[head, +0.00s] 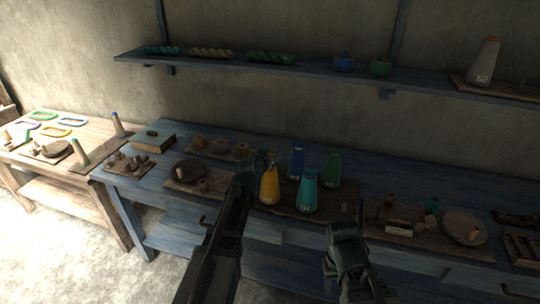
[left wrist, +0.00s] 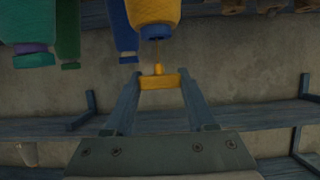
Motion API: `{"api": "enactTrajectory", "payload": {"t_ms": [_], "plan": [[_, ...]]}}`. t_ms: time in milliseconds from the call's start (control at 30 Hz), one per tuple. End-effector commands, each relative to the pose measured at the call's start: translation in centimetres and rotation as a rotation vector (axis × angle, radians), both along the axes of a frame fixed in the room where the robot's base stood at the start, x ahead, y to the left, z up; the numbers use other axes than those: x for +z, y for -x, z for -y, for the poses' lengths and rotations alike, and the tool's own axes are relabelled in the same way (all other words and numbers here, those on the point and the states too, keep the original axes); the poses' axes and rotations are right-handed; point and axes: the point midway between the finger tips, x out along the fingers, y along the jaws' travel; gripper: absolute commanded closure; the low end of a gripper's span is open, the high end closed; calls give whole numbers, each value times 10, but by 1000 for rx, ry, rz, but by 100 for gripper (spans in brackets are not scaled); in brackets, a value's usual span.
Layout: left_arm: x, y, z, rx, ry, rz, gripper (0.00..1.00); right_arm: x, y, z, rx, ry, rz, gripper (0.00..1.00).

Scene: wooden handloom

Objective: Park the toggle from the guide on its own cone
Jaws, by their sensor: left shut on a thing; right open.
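The yellow cone (head: 269,186) stands on a wooden board on the blue bench, beside blue, teal and green cones. My left gripper (head: 260,162) is at its upper left in the head view. In the left wrist view, which looks upside down, the left gripper (left wrist: 158,92) is shut on a yellow toggle (left wrist: 158,81). A thin thread runs between the toggle and the dark blue tip of the yellow cone (left wrist: 153,12); toggle and tip are apart. The toggle cannot be made out in the head view. My right gripper (head: 344,230) is open, in front of the bench. I cannot identify the guide.
The blue cone (head: 296,162), teal cone (head: 307,192) and green cone (head: 333,168) crowd the yellow one's right. A round dark disc (head: 190,170) lies left of my left gripper. A wall shelf (head: 215,60) runs above the bench.

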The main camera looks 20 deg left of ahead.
Motion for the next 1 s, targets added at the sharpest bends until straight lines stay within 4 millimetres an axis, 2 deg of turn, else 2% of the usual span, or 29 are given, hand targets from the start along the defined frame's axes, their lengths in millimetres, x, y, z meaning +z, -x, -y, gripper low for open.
{"api": "enactTrajectory", "payload": {"t_ms": [33, 333, 733, 767, 933, 1000], "plan": [[-8, 0, 0, 0, 0, 0, 95, -8, 0, 0, 0, 0, 0, 50], [-33, 0, 0, 1, 0, 0, 95, -33, 0, 0, 0, 0, 0, 50], [-37, 0, 0, 1, 0, 0, 95, -37, 0, 0, 0, 0, 0, 50], [-37, 0, 0, 1, 0, 0, 39, -37, 0, 0, 0, 0, 0, 50], [-37, 0, 0, 1, 0, 0, 9, -37, 0, 0, 0, 0, 0, 50], [-37, 0, 0, 1, 0, 0, 9, -37, 0, 0, 0, 0, 0, 50]]}}
